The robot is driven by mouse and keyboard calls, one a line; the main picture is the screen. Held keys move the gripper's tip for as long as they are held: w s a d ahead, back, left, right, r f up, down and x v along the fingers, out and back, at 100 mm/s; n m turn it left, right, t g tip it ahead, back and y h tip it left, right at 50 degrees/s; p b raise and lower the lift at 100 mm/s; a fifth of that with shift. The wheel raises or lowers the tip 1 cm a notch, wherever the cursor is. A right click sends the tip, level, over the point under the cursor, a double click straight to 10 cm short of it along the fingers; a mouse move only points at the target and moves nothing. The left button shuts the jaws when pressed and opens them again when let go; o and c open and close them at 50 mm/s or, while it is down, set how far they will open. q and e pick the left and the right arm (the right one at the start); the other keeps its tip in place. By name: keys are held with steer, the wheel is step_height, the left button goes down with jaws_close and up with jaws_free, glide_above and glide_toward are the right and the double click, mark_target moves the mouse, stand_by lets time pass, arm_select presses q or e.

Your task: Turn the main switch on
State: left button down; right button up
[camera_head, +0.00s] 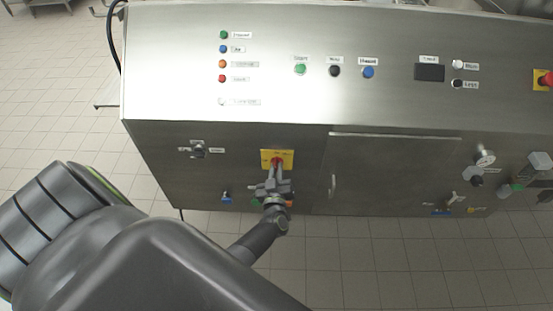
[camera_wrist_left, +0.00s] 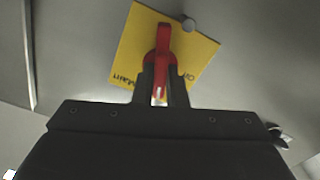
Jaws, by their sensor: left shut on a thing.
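The main switch is a red rotary handle (camera_wrist_left: 162,42) on a yellow plate (camera_head: 289,155), on the front of the steel cabinet. My left gripper (camera_head: 273,180) is at the switch, and its fingers (camera_wrist_left: 160,88) are shut on the lower end of the red handle. The gripper hides part of the handle. My right gripper is not in view.
A selector switch (camera_head: 199,149) sits left of the plate. A blue knob (camera_head: 226,196) is low on the left, near the gripper. A door handle (camera_head: 333,185) is to the right. A red emergency button (camera_head: 546,79) is at the far right. Tiled floor lies in front.

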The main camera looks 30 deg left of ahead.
arm_select(q)
steer(key=shift+m+p, duration=0.85)
steer(key=shift+m, duration=1.05)
steer(key=c, duration=1.5)
jaws_free()
steer(key=shift+o, duration=0.2)
steer(key=p+v, duration=0.3)
steer(key=v, duration=1.4)
steer(key=shift+s+d+p, duration=0.15)
steer(key=shift+d+p, duration=0.05)
steer(key=shift+p, duration=0.1)
steer(key=shift+f, duration=0.1)
